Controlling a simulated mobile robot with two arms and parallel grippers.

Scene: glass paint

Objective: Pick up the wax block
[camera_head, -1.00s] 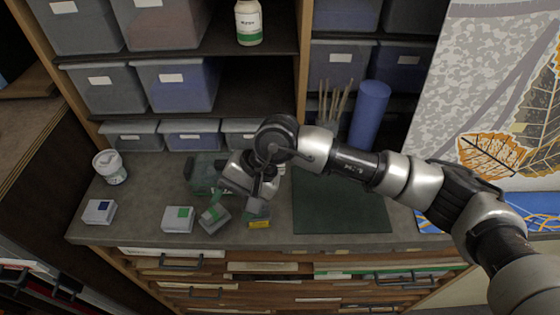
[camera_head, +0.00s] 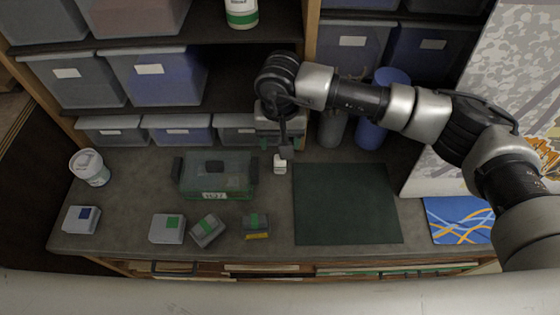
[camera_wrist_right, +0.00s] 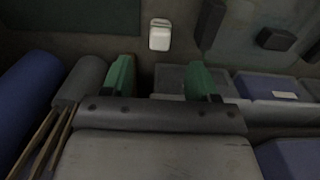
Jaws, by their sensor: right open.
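A small white block (camera_head: 280,164), which looks like the wax block, stands on the grey counter left of the dark green mat. It also shows in the right wrist view (camera_wrist_right: 160,35), above and beyond the gap between the fingers. My right gripper (camera_head: 287,146) hangs above and just behind it in the head view, partly hiding the counter's back. In the wrist view the right gripper's green-padded fingers (camera_wrist_right: 160,80) are spread, with nothing between them. My left gripper is not in view.
A green-tinted lidded box (camera_head: 217,178) stands left of the block. A white tub (camera_head: 89,167) stands at left. The mat (camera_head: 346,204) is clear; blue roll (camera_head: 371,133) behind.

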